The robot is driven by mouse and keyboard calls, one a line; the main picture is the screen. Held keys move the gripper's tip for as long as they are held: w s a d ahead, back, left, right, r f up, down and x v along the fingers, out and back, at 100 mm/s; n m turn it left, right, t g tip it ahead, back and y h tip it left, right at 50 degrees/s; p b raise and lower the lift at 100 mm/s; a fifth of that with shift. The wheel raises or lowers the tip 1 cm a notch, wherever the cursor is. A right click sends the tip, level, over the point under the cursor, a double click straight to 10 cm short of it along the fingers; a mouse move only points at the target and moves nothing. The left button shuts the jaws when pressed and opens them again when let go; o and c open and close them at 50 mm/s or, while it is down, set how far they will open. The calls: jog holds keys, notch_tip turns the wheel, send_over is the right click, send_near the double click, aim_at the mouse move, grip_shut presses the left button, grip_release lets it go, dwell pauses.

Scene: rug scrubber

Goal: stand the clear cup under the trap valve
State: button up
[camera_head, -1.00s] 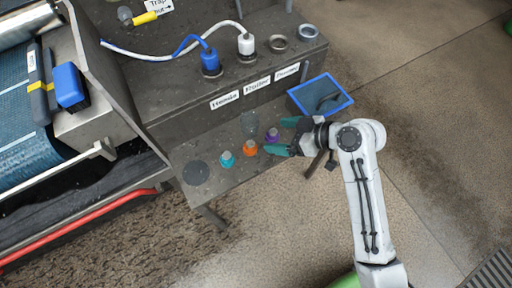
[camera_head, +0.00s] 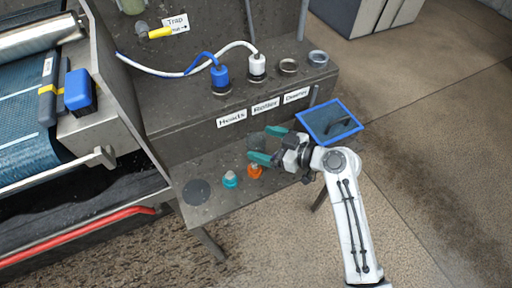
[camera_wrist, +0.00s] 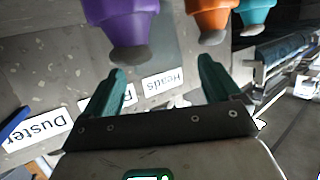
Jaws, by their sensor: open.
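The clear cup (camera_head: 257,142) shows faintly on the grey lower shelf, beside the tips of my gripper. My gripper (camera_head: 268,145) is open, its two teal fingers pointing left over the shelf. I cannot tell whether the cup is between the fingers; in the wrist view the open fingers (camera_wrist: 163,83) show no clear outline of it. The trap valve, with a yellow handle (camera_head: 160,33), is at the upper left beside a "Trap" label (camera_head: 175,22).
An orange bottle (camera_head: 255,171) and a teal bottle (camera_head: 230,179) stand close to my gripper. A purple bottle (camera_wrist: 120,20) shows in the wrist view. A dark round disc (camera_head: 197,192) lies on the shelf's left. A blue-rimmed tray (camera_head: 352,112) is right of the shelf.

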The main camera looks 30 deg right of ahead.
aim_at(248, 138)
jog(key=shift+x, duration=1.8)
jog(key=shift+d+f, duration=0.1)
jog(key=c, duration=1.2)
jog(key=shift+r, duration=0.7)
jog(key=s+r, duration=0.4)
jog(key=s+r+p, duration=0.1)
jog(key=s+r, duration=0.2)
jog(key=s, duration=0.2)
jog(key=s+r+p, duration=0.1)
jog(key=s+r, duration=0.3)
jog(key=s, duration=0.1)
jog(key=shift+d+r, duration=0.3)
jog(key=shift+r, duration=0.05)
